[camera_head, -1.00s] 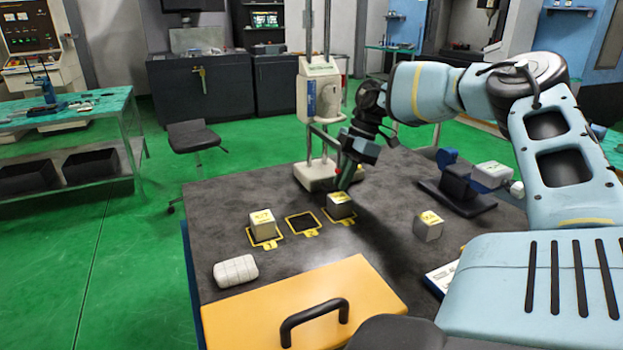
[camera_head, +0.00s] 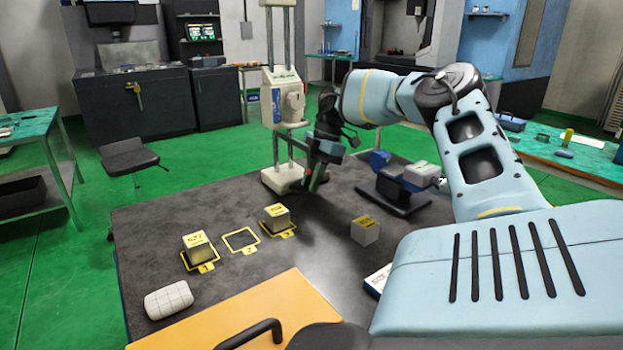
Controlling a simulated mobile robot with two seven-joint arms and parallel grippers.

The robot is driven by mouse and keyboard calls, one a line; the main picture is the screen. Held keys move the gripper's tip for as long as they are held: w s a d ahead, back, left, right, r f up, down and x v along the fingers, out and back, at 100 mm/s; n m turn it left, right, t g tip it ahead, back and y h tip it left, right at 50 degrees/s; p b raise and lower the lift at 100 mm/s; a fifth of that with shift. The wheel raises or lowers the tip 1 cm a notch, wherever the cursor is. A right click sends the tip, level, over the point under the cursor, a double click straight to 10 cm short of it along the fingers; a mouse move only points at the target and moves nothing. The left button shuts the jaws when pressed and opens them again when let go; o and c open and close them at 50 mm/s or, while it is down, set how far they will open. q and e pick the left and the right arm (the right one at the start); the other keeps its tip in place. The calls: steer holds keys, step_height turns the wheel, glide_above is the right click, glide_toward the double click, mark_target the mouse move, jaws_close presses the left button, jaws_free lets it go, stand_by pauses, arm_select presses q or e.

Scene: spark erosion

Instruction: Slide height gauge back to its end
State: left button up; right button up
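The height gauge (camera_head: 284,98) stands upright at the back of the dark table, with a white base, a white carriage and two tall grey posts. The posts run out of the top of the picture. My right gripper (camera_head: 315,181) points down just to the right of the gauge's base, low over the table. I cannot tell whether it touches the base. Its fingers are small and dark, so their opening is unclear. My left gripper is not in view.
The dark table (camera_head: 150,235) holds blocks on yellow-framed pads (camera_head: 241,239), a loose block (camera_head: 365,231), a white padded piece (camera_head: 168,300) and a dark vise-like fixture (camera_head: 395,192). An orange panel (camera_head: 275,315) with a black handle lies in front.

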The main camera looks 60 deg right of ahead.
steer(key=shift+o, duration=1.1)
steer(key=v, duration=0.7)
steer(key=shift+d+r, duration=0.15)
steer(key=shift+r, duration=0.2)
